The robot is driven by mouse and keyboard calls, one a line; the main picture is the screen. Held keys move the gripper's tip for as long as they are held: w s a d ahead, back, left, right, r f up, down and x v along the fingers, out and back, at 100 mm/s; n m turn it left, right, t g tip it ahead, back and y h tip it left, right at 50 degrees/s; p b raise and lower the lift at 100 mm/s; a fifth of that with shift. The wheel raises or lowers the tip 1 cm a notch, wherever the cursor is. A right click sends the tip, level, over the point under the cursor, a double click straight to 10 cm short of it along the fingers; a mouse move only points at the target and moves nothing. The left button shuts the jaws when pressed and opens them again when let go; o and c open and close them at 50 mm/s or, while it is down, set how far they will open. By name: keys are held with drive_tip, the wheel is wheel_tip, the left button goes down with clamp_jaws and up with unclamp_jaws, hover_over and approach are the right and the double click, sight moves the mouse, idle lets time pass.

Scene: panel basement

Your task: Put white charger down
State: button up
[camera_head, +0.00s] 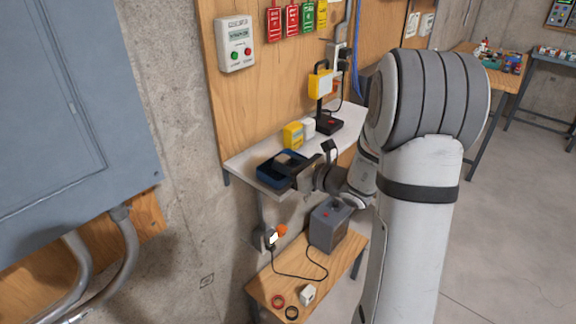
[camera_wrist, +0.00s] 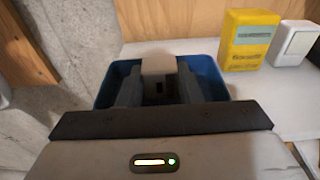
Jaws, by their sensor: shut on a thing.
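The white charger (camera_wrist: 158,66), a small pale block with a dark slot, is between the two fingers of my gripper (camera_wrist: 158,86) in the wrist view. My gripper is shut on it. Both are over or inside a blue tray (camera_wrist: 106,82); I cannot tell whether the charger touches the tray's floor. In the head view the blue tray (camera_head: 268,179) sits at the left end of the white shelf, with my gripper (camera_head: 298,172) at it. The charger cannot be made out there.
A yellow box (camera_head: 292,135) and a white box (camera_head: 308,127) stand behind the tray, by a black stand (camera_head: 328,122). The wooden backboard (camera_head: 290,70) rises behind the shelf. A grey box (camera_head: 333,222) and a small white block (camera_head: 308,293) rest on the lower bench.

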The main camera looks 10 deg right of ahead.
drive_tip(key=o, duration=1)
drive_tip(key=shift+s+f, duration=0.25)
drive_tip(key=shift+f, duration=0.35)
drive_tip(key=shift+o, duration=0.2)
drive_tip(key=shift+w+r+p, duration=0.1)
drive_tip(key=shift+r+p, duration=0.4)
drive_tip(key=shift+p, duration=0.15)
drive_tip(key=shift+s+d, duration=0.25)
drive_tip(key=r+b+v, duration=0.1)
drive_tip(key=b+v, duration=0.1)
drive_tip(key=v, duration=0.9)
drive_tip(key=s+a+f+n+g, duration=0.2)
drive_tip(key=s+a+n+g, duration=0.8)
drive_tip(key=s+a+n, duration=0.4)
drive_tip(key=s+d+r+n+h, duration=0.1)
drive_tip(key=s+d+n+h, duration=0.4)
drive_tip(key=n+h, duration=0.4)
drive_tip(key=shift+d+r+n+h, duration=0.35)
drive_tip(key=shift+d+n, duration=0.45)
drive_tip(key=shift+n, duration=2)
